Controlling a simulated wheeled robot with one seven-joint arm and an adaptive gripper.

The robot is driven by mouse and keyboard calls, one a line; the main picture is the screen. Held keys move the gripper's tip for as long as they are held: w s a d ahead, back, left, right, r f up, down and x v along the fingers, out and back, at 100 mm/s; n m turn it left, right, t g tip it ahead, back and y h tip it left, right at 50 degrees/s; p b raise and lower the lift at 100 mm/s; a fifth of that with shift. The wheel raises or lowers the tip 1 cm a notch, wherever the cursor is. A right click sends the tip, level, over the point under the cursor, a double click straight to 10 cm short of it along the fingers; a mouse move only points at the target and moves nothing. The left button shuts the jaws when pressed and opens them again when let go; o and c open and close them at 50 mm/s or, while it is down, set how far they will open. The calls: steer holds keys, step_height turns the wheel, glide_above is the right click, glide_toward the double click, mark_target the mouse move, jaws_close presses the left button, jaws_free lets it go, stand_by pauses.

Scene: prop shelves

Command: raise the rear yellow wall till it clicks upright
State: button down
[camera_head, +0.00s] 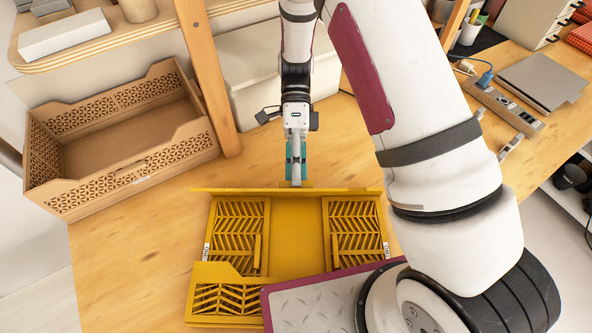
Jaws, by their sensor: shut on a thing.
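A yellow folding crate (297,235) lies on the wooden table. Its rear yellow wall (345,191) shows as a thin strip along the far edge, seen nearly edge-on; I cannot tell whether it is fully upright. My gripper (296,181), with teal fingers, points down and is shut on the middle of this wall's top edge. Two slatted side panels, left (238,238) and right (355,232), lie folded flat inside. The front wall (228,273) shows at the lower left; the rest of it is hidden by my arm and base.
An open brown crate (130,170) with patterned walls stands at the left. A wooden post (208,75) rises behind. A power strip (505,105) and grey laptop-like slab (540,82) lie at the right. Bare table (130,265) is free left of the yellow crate.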

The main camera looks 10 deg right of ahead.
steer(key=c, duration=1.7)
jaws_free()
step_height(320, 180, up, 10)
